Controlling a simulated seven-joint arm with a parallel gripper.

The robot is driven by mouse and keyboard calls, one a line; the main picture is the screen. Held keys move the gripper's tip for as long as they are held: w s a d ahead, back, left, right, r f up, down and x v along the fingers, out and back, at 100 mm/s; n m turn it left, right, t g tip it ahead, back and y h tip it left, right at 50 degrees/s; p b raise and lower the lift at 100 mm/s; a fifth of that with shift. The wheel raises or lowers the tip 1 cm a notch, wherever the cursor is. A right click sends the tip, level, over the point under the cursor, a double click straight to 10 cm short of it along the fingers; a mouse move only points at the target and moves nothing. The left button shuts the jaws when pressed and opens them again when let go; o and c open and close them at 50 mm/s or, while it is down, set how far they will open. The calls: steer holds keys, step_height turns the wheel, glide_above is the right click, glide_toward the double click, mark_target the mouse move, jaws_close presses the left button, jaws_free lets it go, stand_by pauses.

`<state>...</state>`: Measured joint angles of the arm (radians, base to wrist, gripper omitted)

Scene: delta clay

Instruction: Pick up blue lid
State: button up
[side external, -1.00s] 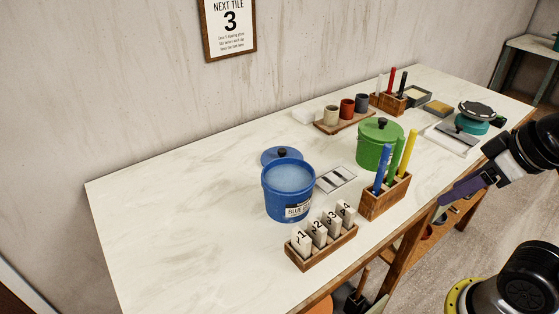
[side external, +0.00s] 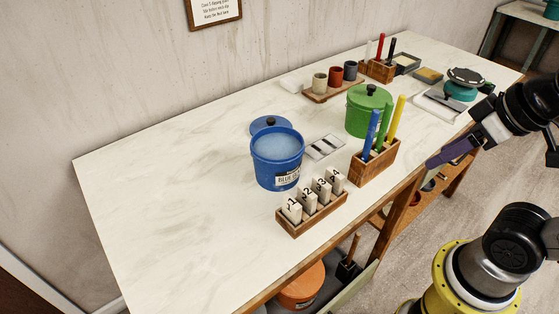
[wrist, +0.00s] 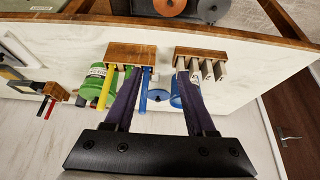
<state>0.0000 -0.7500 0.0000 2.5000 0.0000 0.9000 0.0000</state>
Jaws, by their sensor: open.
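The blue lid (side external: 260,128) with a dark knob lies on the bench just behind the blue bucket (side external: 277,165), which partly hides it. The bucket is uncovered and shows pale blue contents. My gripper (side external: 432,163) is at the right, off the bench's front edge, well apart from the lid. In the wrist view my gripper (wrist: 158,68) has its two purple fingers spread, with nothing held between them.
A wooden rack of numbered tiles (side external: 312,215) stands in front of the bucket. A wooden holder (side external: 375,165) with blue, green and yellow sticks and a green lidded pot (side external: 368,110) stand to the right. Cups on a board (side external: 335,90) are behind. The bench's left side is clear.

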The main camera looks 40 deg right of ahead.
steer(key=shift+o, duration=0.9)
